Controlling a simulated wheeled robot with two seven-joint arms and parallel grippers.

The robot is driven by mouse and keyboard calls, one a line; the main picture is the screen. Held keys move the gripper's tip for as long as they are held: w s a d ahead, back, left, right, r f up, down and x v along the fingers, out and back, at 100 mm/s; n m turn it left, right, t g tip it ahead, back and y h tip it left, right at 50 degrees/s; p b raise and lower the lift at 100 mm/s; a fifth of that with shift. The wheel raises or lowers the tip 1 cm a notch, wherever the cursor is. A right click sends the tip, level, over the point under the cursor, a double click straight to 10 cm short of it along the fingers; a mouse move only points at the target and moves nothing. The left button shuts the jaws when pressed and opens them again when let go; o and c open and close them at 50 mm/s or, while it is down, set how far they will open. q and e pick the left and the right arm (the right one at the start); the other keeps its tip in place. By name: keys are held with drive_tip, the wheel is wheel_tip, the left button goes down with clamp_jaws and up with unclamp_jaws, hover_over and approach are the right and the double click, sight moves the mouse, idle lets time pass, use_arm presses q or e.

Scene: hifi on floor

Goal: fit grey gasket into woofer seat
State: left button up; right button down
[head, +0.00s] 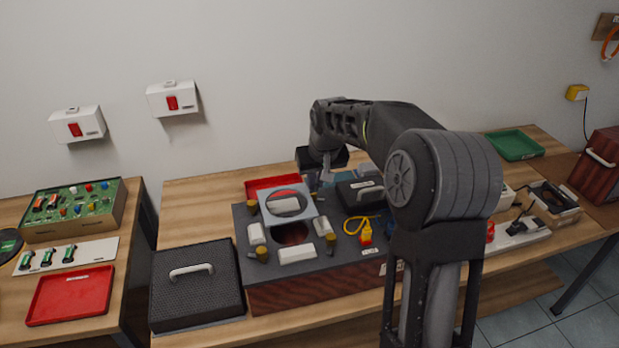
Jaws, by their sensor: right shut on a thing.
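The grey gasket (308,205) is a light grey square plate with a large round opening. My right gripper (326,175) is shut on it near its upper right corner. The gasket appears to be above the hi-fi cabinet, behind the woofer seat in the picture. My left gripper is not in view.
The cabinet (300,293) stands on a wooden table. A black speaker grille with a handle (196,286) lies left of it. A red tray (262,184) is behind it. A yellow cable (361,226) lies on its top. My right arm hides part of the table's right side.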

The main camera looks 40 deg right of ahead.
drive_tip(key=shift+s+f, duration=0.1)
drive_tip(key=shift+s, duration=0.05)
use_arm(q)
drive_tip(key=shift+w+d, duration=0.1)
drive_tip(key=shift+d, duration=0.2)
use_arm(e)
drive_tip(key=shift+d+f, duration=0.1)
drive_tip(key=shift+d, duration=0.2)
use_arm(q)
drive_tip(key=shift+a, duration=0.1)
use_arm(e)
drive_tip(key=shift+a, duration=0.1)
